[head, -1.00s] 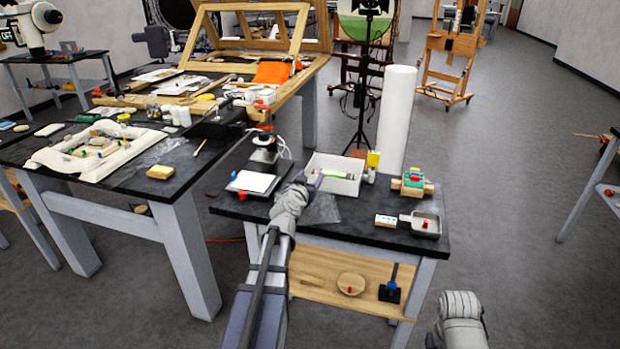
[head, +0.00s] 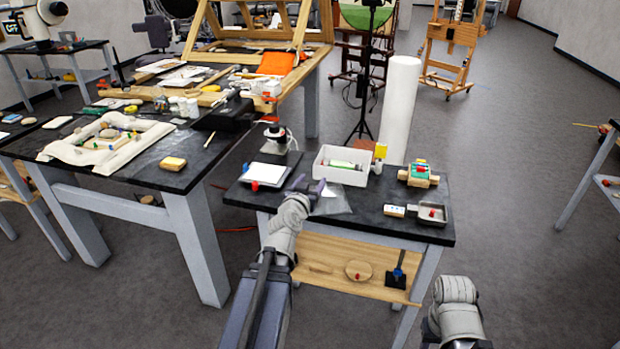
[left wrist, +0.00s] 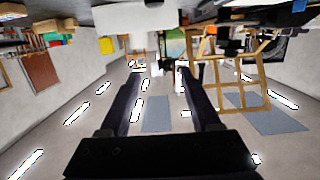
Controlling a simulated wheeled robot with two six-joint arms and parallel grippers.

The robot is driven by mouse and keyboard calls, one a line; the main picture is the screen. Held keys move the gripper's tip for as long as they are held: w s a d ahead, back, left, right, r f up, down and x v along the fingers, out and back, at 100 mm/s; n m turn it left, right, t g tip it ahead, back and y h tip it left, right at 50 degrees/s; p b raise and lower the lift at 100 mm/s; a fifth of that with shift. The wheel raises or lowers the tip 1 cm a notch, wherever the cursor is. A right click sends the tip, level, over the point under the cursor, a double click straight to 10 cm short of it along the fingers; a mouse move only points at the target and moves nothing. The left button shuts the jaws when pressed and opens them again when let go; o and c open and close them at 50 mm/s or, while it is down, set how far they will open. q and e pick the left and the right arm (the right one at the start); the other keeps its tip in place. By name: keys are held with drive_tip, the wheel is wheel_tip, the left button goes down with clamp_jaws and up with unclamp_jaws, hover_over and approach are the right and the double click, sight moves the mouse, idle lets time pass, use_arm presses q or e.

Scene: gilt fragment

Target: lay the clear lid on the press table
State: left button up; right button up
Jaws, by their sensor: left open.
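A clear, see-through sheet-like piece, which looks like the clear lid (head: 335,204), lies on the black top of the small table (head: 375,226), just right of my left gripper. Its edges are faint, and part may be hidden behind the gripper. My left gripper (head: 307,187) is over the table's front left part, in front of the white box. In the left wrist view its two dark fingers (left wrist: 158,98) stand apart with nothing between them. I cannot tell whether it touches the clear piece. My right arm shows at the lower right, but its fingers do not show.
An open white box (head: 330,172) holds a green-labelled tube. A white pad with a red knob (head: 265,175) lies left of my gripper. A small grey pan (head: 431,214) and a green-topped wooden block (head: 418,176) stand at the right. A white roll (head: 400,110) stands behind.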

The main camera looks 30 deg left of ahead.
use_arm(q)
drive_tip(key=s+d+f+m+g+h, duration=0.25)
drive_tip(key=d+f, duration=0.25)
drive_tip(key=d, duration=0.4)
drive_tip(key=s+d+f+m+g+h, duration=0.1)
drive_tip(key=d+f+g+h, duration=0.2)
drive_tip(key=d, duration=0.6)
drive_tip(key=s+d+f+m+g+h, duration=0.25)
drive_tip(key=d+f, duration=0.35)
drive_tip(key=d, duration=0.3)
drive_tip(key=s+d+f+g+y, duration=0.2)
drive_tip(key=s+g+y, duration=0.1)
drive_tip(key=s, duration=0.5)
drive_tip(key=s+d+f+g+y, duration=0.2)
drive_tip(key=s+g, duration=0.3)
drive_tip(key=s, duration=0.3)
drive_tip(key=shift+d+f+y, duration=0.2)
drive_tip(key=shift+f+y, duration=0.05)
drive_tip(key=shift+y, duration=0.15)
